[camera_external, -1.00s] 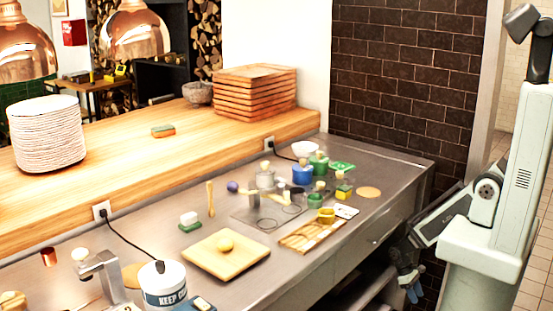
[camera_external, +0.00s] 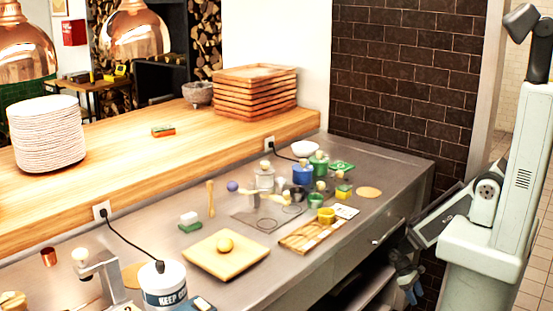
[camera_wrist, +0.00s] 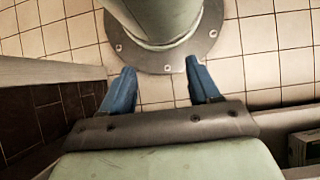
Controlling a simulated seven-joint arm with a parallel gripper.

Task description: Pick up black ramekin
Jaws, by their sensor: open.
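A small dark cup (camera_external: 298,193), which looks like the black ramekin, stands on the steel counter among several coloured cups. It is small in the external view and partly crowded by its neighbours. My gripper (camera_external: 412,288) hangs low at the right, beside the counter's front and well away from the cup. In the wrist view my gripper (camera_wrist: 161,86) has its two blue fingers wide apart with nothing between them. That view shows floor tiles and my base, and no ramekin.
A wooden rack (camera_external: 300,238) lies in front. A square board (camera_external: 212,262) with a ball is to the left. The counter's right end is mostly clear.

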